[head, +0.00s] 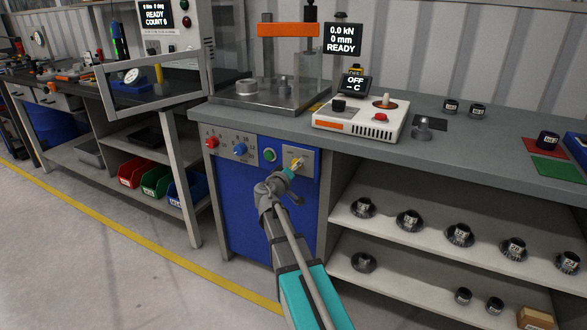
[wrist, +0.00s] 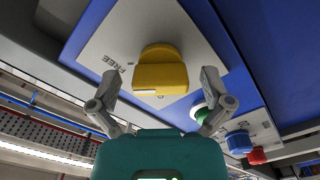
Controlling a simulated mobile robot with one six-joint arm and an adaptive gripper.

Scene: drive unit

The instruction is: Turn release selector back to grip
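The release selector is a yellow knob (wrist: 162,72) on a light grey plate (wrist: 113,42) marked FREE, seen close up in the wrist view. Any other marking on the plate is hidden or out of view. In the head view the yellow knob (head: 297,163) shows at the right end of the control panel on the blue drive unit. My gripper (wrist: 159,84) is open, with one finger on each side of the knob and a visible gap on both sides. In the head view my gripper (head: 288,174) is right in front of the plate.
A green button (head: 270,155), a blue knob (head: 240,149) and a red knob (head: 212,142) sit left of the selector. The bench top (head: 455,147) overhangs the panel. Shelves (head: 400,245) with several dark round parts stand to the right. The floor in front is clear.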

